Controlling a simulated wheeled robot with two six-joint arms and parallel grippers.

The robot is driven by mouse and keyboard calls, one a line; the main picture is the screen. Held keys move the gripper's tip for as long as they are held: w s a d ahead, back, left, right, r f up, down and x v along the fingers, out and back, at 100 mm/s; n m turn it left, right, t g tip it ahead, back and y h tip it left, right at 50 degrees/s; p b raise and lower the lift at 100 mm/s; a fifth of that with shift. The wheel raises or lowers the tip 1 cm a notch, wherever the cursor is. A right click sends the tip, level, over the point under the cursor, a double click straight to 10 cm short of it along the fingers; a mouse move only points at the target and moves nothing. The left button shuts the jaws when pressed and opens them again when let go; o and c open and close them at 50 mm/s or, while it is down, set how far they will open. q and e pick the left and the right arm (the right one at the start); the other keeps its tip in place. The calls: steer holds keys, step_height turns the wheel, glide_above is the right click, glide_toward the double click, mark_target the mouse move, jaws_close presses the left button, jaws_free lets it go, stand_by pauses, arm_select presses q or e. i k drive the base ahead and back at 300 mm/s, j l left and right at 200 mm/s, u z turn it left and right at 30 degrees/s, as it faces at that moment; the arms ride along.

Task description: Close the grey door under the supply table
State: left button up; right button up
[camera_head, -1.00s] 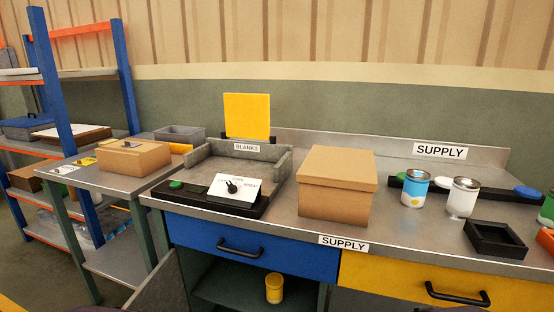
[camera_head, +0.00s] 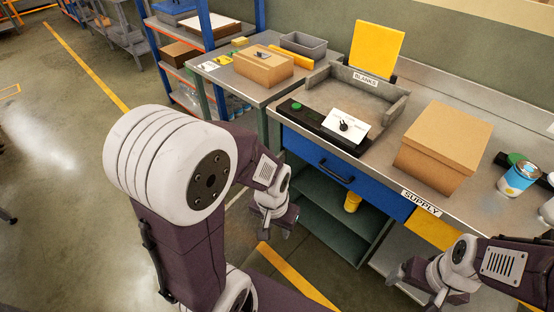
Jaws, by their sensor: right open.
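The supply table (camera_head: 385,165) has a blue drawer (camera_head: 345,172) with a black handle. Below it is an open compartment (camera_head: 325,207) with a yellow container (camera_head: 352,202) inside. The grey door cannot be made out; my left arm and gripper cover the area left of the compartment. My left gripper (camera_head: 284,221) points down in front of the compartment's left side; whether its fingers are apart is unclear. My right gripper (camera_head: 412,280) is open and empty, low at the lower right, in front of the table.
A cardboard box (camera_head: 445,147), a grey blanks tray (camera_head: 345,97) and cans (camera_head: 518,178) stand on the supply table. A side table (camera_head: 235,80) with a smaller box (camera_head: 263,65) stands to the left. Open floor with yellow lines lies at far left.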

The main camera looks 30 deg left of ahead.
mark_target(241, 226)
steer(key=k+j+z, duration=0.25)
steer(key=k+j, duration=0.25)
steer(key=j, duration=0.25)
steer(key=k+j+z, duration=0.25)
steer(key=k+j, duration=0.25)
steer(key=j, duration=0.2)
steer(key=j+z, duration=0.25)
steer(key=j, duration=1)
steer(key=j+z, duration=0.3)
steer(key=j, duration=0.9)
steer(key=l+u, duration=0.2)
steer(key=u, duration=0.25)
